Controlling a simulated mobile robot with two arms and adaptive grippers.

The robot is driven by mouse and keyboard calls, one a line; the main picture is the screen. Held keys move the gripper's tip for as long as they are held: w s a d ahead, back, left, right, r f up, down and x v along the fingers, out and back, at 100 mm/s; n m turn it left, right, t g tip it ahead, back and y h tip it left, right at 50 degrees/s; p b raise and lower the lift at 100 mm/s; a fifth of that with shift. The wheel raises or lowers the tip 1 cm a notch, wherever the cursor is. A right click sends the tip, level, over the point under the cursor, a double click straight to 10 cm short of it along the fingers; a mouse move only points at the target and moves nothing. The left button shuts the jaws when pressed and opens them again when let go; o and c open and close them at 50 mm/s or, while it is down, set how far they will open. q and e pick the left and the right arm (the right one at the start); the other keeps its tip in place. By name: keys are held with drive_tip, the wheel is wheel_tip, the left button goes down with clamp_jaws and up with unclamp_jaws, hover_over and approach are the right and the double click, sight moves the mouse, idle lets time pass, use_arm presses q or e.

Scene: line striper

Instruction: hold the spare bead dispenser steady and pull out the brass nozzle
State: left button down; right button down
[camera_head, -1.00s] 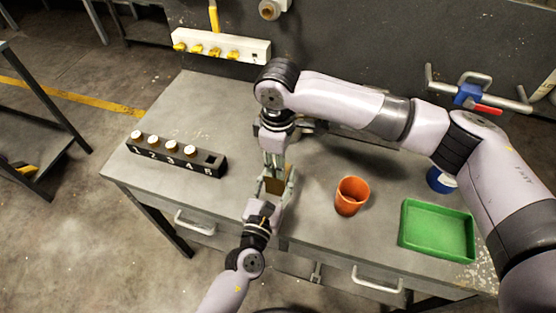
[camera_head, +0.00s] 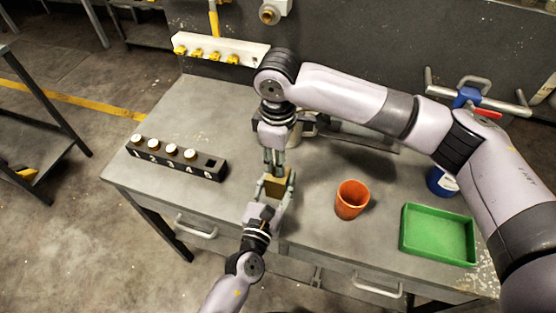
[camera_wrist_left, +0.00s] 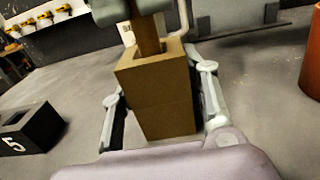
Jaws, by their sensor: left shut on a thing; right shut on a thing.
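The spare bead dispenser is a brown, square block with an open top (camera_head: 278,190), above the bench's front edge. It fills the middle of the left wrist view (camera_wrist_left: 165,105). My left gripper (camera_head: 276,186) is shut on it, one finger on each side. My right gripper (camera_head: 273,171) points down from above and is shut on the brass nozzle, a narrow brown piece (camera_wrist_left: 148,38) in the left wrist view. The nozzle's lower end meets the dispenser's open top; how deep it sits is hidden. In the head view the right fingers hide the nozzle.
A black numbered rack (camera_head: 188,166) with several white-capped pieces stands left; its slot 5 is empty. An orange cup (camera_head: 351,200) and a green tray (camera_head: 438,236) are right. A blue container (camera_head: 440,182) stands beyond the tray. The bench between rack and grippers is clear.

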drive_tip(key=shift+r, duration=1.95)
use_arm(q)
drive_tip(key=c, duration=0.8)
unclamp_jaws()
drive_tip(key=shift+c, duration=0.2)
drive_tip(key=v, duration=1.2)
